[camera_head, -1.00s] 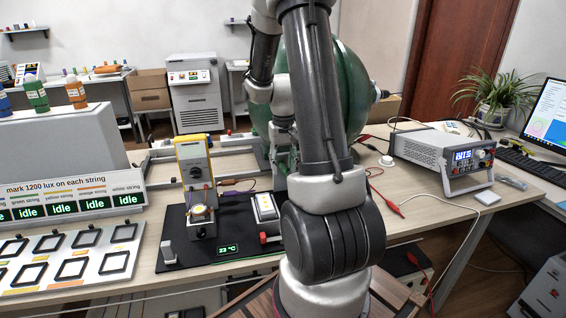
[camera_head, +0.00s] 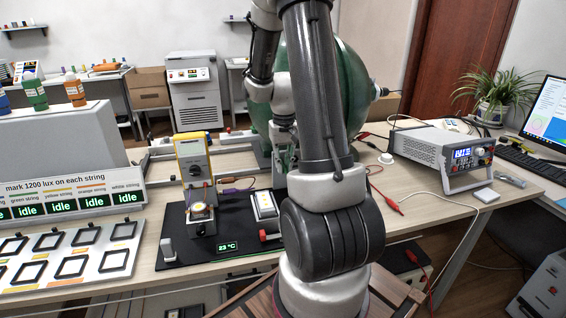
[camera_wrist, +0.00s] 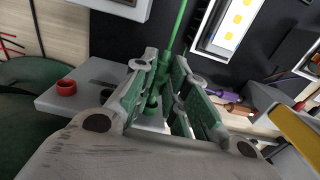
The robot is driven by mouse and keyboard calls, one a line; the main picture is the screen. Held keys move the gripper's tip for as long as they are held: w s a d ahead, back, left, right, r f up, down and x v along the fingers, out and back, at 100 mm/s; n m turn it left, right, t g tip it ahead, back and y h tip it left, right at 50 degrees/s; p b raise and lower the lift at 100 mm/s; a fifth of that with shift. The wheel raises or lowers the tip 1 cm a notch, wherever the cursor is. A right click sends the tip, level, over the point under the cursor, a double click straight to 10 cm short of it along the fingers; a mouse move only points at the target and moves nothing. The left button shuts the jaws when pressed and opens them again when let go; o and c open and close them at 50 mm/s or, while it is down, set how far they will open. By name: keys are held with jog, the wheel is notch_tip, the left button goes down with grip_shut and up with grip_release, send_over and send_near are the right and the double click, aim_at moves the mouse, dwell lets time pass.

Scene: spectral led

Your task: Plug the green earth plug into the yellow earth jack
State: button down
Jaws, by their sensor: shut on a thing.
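In the wrist view my gripper (camera_wrist: 158,97) is shut on the green earth plug (camera_wrist: 153,104), with its green cable (camera_wrist: 179,28) running up from between the fingers. The plug's tip and what lies right under it are hidden by the fingers. A grey block (camera_wrist: 50,102) with a red jack (camera_wrist: 66,87) is just left of the fingers. I cannot make out the yellow earth jack in either view; it may be behind the fingers. In the head view my arm hides the plug.
Purple (camera_wrist: 222,93) and brown (camera_wrist: 240,109) plugs lie right of my fingers. A power supply (camera_head: 440,155) with red leads stands at the right.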

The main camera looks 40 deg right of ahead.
jog(key=shift+s+a, duration=0.45)
jog(key=shift+s, duration=0.4)
jog(key=shift+s, duration=0.1)
jog(key=shift+s+a, duration=0.2)
jog(key=shift+s, duration=0.25)
dwell(0.9)
